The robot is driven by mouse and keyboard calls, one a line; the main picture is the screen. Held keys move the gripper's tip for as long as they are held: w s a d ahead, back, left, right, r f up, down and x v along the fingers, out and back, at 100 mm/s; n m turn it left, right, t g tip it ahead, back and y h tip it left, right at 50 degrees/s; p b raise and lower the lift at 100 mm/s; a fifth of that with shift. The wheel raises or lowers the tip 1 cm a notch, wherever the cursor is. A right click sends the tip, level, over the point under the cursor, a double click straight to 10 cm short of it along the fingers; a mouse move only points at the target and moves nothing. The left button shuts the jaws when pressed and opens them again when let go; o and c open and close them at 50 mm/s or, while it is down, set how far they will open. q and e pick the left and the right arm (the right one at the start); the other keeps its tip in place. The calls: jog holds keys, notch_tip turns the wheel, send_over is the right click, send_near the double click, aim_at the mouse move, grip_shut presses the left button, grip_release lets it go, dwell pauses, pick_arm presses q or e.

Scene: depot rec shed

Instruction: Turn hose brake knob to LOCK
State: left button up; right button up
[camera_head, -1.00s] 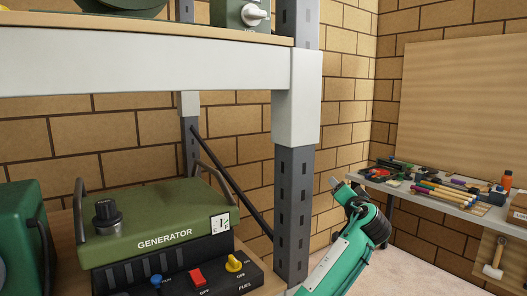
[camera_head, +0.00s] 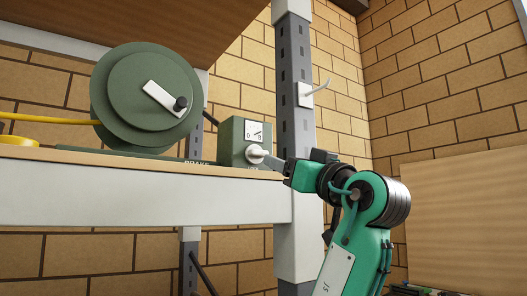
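The hose brake knob (camera_head: 255,153) is a white knob on the front of a small green box (camera_head: 231,140) at the right end of the upper shelf. Lettering on the shelf edge below the box is partly hidden and too small to read fully. My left gripper is not in view.
A green hose reel (camera_head: 135,100) with a white crank and a yellow hose (camera_head: 45,118) stands left of the box. A grey post (camera_head: 294,80) with a white hook (camera_head: 306,94) rises just behind my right arm. The shelf edge (camera_head: 130,200) runs below.

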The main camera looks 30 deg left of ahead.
aim_at(261, 153)
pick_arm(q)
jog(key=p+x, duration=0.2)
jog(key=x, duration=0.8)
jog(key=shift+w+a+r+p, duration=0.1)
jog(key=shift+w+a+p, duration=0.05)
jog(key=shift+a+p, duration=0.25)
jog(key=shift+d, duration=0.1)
pick_arm(e)
jog(key=s, duration=0.3)
jog(key=s+d, duration=0.1)
jog(key=shift+s+r, duration=0.3)
jog(key=shift+s, duration=0.1)
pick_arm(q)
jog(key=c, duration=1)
